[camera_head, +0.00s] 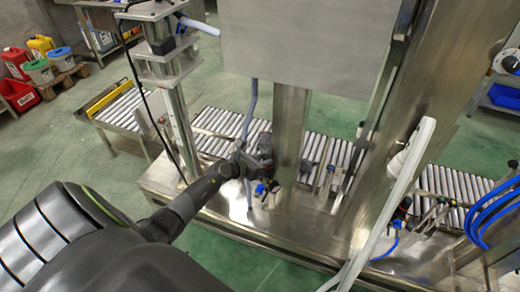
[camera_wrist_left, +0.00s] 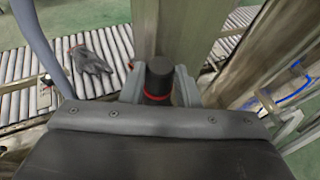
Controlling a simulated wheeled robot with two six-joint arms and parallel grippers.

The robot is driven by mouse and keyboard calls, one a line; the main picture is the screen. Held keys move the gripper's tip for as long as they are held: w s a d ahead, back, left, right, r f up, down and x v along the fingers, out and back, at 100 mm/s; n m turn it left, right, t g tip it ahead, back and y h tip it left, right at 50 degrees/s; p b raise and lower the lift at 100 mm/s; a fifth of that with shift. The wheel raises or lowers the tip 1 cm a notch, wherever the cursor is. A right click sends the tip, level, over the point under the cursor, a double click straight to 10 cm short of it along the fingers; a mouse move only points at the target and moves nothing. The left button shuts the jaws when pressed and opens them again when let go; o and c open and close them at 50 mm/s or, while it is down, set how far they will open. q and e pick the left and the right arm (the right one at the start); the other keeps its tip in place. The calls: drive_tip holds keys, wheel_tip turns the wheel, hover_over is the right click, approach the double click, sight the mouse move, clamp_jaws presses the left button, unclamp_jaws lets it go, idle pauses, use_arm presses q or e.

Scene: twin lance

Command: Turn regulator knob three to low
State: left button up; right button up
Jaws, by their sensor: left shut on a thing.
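A black knob (camera_wrist_left: 158,78) with a red ring at its base stands in the middle of the left wrist view. The grey fingers of my left gripper (camera_wrist_left: 159,88) are on both sides of it and shut on it. In the head view my left gripper (camera_head: 252,168) reaches in from the left to a regulator (camera_head: 264,188) with a blue part, in front of a steel post. The gripper and arm partly cover that spot. No number or low mark on the knob is readable. My right gripper is not in view.
Another regulator (camera_head: 404,206) with a blue hose sits farther right on the steel base. Roller conveyors (camera_head: 215,122) run behind. A grey glove (camera_wrist_left: 92,62) lies on the rollers. A pale hose (camera_head: 250,108) hangs close by the gripper. A grey cabinet (camera_head: 300,45) is above.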

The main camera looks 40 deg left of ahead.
use_arm(q)
drive_tip(key=n+y+p, duration=0.1)
drive_tip(key=y+p, duration=0.1)
drive_tip(key=p, duration=0.1)
drive_tip(key=n+y+p, duration=0.2)
drive_tip(key=d+r+n+y+p, duration=0.1)
drive_tip(key=n+y+p, duration=0.1)
drive_tip(key=p, duration=0.1)
drive_tip(key=shift+w+p, duration=0.3)
drive_tip(key=shift+p, duration=0.05)
drive_tip(key=shift+n+y, duration=0.5)
drive_tip(key=shift+w+d+f+n+g+y+p, duration=0.1)
drive_tip(key=shift+n+g+y+p, duration=0.15)
drive_tip(key=shift+n+y, duration=0.2)
drive_tip(key=shift+f+n+g+y+p, duration=0.1)
drive_tip(key=shift+n+g+y, duration=0.15)
drive_tip(key=shift+n+y, duration=0.15)
drive_tip(key=shift+w+d+n+g+y+b, duration=0.15)
drive_tip(key=shift+n+g+y+b, duration=0.2)
drive_tip(key=shift+n+g+y, duration=0.6)
drive_tip(key=shift+n+y, duration=0.4)
drive_tip(key=shift+y, duration=0.1)
drive_tip(key=o, duration=0.7)
drive_tip(key=shift+o, duration=1.4)
drive_tip(key=shift+f, duration=0.2)
drive_tip(key=shift+s, duration=0.2)
